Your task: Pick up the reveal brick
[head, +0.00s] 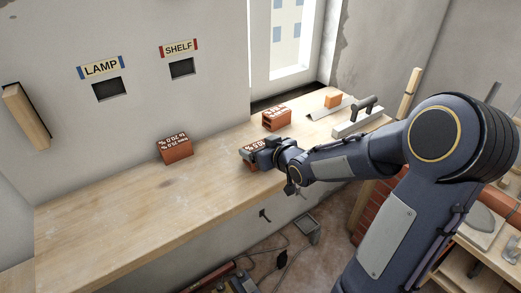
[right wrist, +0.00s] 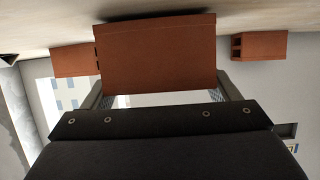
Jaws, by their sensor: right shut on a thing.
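Three red bricks with white lettering show on the workbench. One brick (head: 247,156) is between the fingers of my right gripper (head: 256,157), mostly hidden by it in the head view. The same brick (right wrist: 157,55) fills the middle of the right wrist view, between the two fingers (right wrist: 165,98). It is at or close above the bench top; I cannot tell if it touches. A second brick (head: 175,149) stands left, near the wall. A third brick (head: 276,119) stands farther back by the window. The lettering is too small to tell which is the reveal brick. My left gripper is out of view.
The wooden workbench (head: 110,205) is clear at its left and front. Two wall slots sit under a LAMP sign (head: 100,67) and a SHELF sign (head: 179,49).

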